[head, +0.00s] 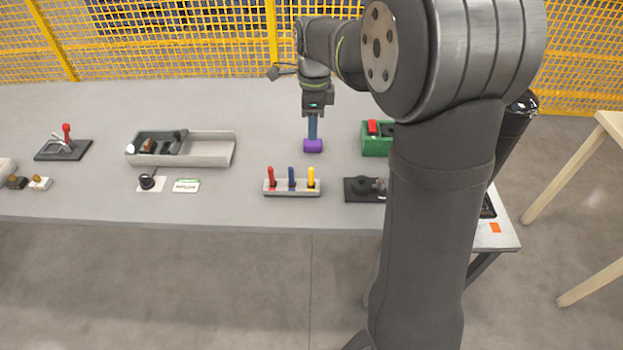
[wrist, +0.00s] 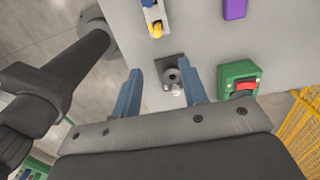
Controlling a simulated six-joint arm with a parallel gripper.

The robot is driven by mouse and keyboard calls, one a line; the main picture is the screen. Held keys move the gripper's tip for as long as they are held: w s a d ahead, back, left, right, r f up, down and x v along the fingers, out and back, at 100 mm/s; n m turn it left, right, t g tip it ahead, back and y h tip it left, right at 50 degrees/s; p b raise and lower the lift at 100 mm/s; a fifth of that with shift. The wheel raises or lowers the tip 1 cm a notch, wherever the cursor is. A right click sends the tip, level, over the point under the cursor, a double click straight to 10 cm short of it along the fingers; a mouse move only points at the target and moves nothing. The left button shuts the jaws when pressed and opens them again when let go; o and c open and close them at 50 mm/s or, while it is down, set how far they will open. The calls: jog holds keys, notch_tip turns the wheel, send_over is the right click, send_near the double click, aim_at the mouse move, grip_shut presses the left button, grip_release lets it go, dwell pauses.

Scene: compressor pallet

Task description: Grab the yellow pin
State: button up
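The yellow pin (head: 311,178) stands upright at the right end of a small grey rack (head: 292,194), beside a blue pin (head: 291,178) and a red pin (head: 271,178). In the wrist view the yellow pin (wrist: 156,30) shows near the top, beyond my fingertips and apart from them. My gripper (head: 312,136) has blue fingers and hangs over the table, farther back than the rack. The wrist view shows my gripper (wrist: 159,67) open, with nothing held between its fingers.
A purple block (head: 313,146) lies near my gripper in the head view. A green box with a red part (head: 372,138) and a dark fixture (head: 362,189) stand to the right. A grey tray (head: 210,150) lies left. Yellow mesh fencing (head: 200,40) runs behind the table.

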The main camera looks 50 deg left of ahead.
aim_at(311, 169)
notch_tip(311, 169, down, 12)
jog(key=shift+s+r, duration=0.1)
jog(key=shift+s+d+f, duration=0.1)
jog(key=shift+s+f, duration=0.05)
jog(key=shift+f, duration=1.25)
jog(key=shift+s+f, duration=0.1)
jog(key=shift+f, duration=1.25)
grip_shut()
